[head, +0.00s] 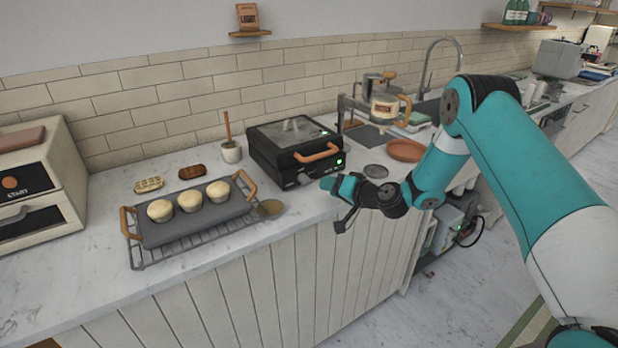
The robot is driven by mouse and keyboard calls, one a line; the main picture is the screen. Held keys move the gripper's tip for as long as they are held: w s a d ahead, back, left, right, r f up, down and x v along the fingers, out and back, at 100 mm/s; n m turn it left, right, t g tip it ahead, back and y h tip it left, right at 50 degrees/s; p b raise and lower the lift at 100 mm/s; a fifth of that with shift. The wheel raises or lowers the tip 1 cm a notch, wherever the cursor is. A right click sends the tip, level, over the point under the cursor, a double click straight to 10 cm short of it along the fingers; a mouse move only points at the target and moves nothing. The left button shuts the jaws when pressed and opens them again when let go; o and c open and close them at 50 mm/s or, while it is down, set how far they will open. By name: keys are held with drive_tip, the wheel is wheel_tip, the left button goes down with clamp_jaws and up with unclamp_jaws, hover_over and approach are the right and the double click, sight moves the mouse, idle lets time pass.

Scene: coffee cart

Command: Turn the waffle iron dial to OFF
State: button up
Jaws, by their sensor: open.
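The waffle iron (268,158) is a black box with a wooden front handle (318,153). It stands on the marble counter, centre of the head view, with its lid down. A small green light shows on its front right. Its dial (304,179) seems to be the small knob low on the front face; its setting is too small to read. My gripper (333,205) is open and empty, in front of the waffle iron's right side near the counter's front edge. It appears apart from the dial, though the exact gap cannot be told.
A griddle tray (165,233) with several muffins sits on a wire rack to the left. A terracotta dish (405,150), coffee maker (388,108) and tap are to the right. The floor before the counter is free.

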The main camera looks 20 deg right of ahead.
sight(306, 181)
drive_tip(key=p+x, duration=0.1)
drive_tip(key=x, duration=0.8)
drive_tip(key=shift+s+p, duration=0.1)
drive_tip(key=shift+p, duration=0.25)
drive_tip(key=c, duration=0.7)
